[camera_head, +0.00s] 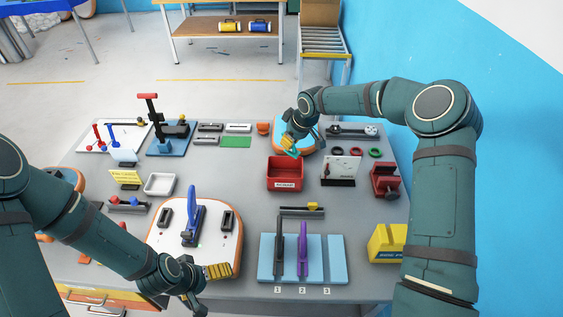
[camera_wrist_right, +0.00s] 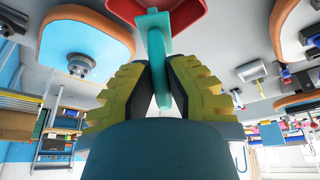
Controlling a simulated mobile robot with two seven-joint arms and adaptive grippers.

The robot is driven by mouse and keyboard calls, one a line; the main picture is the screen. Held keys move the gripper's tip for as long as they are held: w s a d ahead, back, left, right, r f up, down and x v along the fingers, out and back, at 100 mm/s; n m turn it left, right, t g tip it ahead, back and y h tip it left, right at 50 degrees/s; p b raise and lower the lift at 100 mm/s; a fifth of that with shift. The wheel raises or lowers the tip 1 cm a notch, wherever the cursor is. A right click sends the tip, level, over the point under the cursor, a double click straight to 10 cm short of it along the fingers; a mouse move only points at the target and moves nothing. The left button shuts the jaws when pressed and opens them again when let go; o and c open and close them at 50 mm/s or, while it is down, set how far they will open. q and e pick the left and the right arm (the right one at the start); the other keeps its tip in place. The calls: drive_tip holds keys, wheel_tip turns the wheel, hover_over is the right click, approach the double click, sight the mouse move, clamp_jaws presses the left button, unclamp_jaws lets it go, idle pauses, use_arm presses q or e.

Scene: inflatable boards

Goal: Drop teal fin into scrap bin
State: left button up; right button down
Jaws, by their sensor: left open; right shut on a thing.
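My right gripper (camera_head: 290,142) is shut on the teal fin (camera_head: 291,152), just behind the red bin. In the right wrist view, the teal fin (camera_wrist_right: 154,45) stands between the yellow fingers of the right gripper (camera_wrist_right: 155,72), and its far end overlaps the edge of the red bin (camera_wrist_right: 198,10). The red bin (camera_head: 271,181) has a white label on its front and sits at the middle back of the table. I cannot tell whether the fin touches it. My left gripper (camera_head: 219,271) is open over the front of the table, with its yellow finger pads showing.
A white board (camera_head: 220,262) with a blue fin (camera_head: 192,220) lies front left of the bin. A blue rack (camera_head: 265,270) holds a black fin and a purple fin (camera_head: 303,252). A sign stand (camera_head: 341,168) and a red vise-like block (camera_head: 385,180) stand right of the bin.

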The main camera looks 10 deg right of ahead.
sight(291, 150)
use_arm(q)
drive_tip(key=shift+w, duration=0.25)
use_arm(e)
drive_tip(key=shift+w+r, duration=0.1)
drive_tip(key=shift+w, duration=0.15)
use_arm(q)
drive_tip(key=shift+s+f+b, duration=0.2)
drive_tip(key=shift+f+b, duration=0.2)
drive_tip(key=shift+b, duration=0.1)
use_arm(e)
drive_tip(key=shift+s+f, duration=0.2)
drive_tip(key=shift+f, duration=0.6)
use_arm(q)
drive_tip(key=shift+f+b, duration=1)
drive_tip(key=shift+f, duration=0.05)
use_arm(e)
drive_tip(key=shift+w+f, duration=0.1)
drive_tip(key=shift+f, duration=2)
use_arm(q)
drive_tip(key=shift+w, duration=0.1)
use_arm(e)
drive_tip(key=c, duration=1)
unclamp_jaws()
drive_tip(key=v, duration=1.2)
